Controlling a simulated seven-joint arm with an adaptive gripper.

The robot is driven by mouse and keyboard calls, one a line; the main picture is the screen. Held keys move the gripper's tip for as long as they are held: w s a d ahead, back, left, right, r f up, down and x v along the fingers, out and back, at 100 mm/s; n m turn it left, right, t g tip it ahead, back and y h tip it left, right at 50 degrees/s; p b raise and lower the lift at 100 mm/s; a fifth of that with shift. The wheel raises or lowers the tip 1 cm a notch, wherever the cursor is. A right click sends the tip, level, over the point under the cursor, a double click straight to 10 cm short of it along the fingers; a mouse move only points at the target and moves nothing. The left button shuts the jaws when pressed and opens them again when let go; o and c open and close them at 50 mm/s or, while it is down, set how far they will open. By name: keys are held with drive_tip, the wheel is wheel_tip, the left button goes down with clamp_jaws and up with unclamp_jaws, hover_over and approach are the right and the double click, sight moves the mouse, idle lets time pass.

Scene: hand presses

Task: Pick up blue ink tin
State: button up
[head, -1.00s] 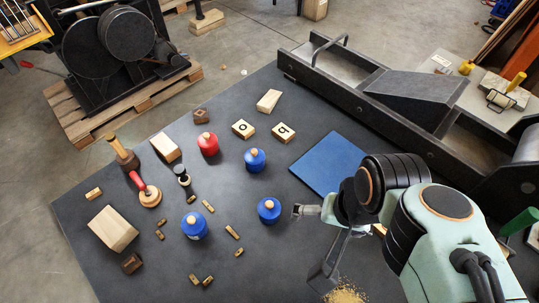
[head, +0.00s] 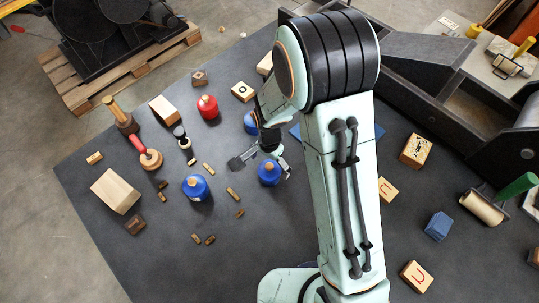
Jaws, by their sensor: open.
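Three blue tins with wooden knobs show on the dark table. One blue tin (head: 269,173) is just below my gripper (head: 262,167) in the picture. My gripper is open, with one finger to the left of this tin and the other near its right side; whether either touches it I cannot tell. A second blue tin (head: 196,190) stands upright to the left, apart from the gripper. A third blue tin (head: 250,122) is behind my arm and partly hidden. The frame does not show which tin holds ink.
A red tin (head: 207,107) stands farther back. A red-handled stamp (head: 148,156), a wooden block (head: 116,190) and several small type pieces lie left. Letter blocks, a blue block (head: 438,226) and a roller (head: 482,207) lie right.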

wheel_tip(320, 180, down, 5)
drive_tip(key=shift+r, duration=0.2)
drive_tip(key=c, duration=1.3)
drive_tip(key=shift+r, duration=0.15)
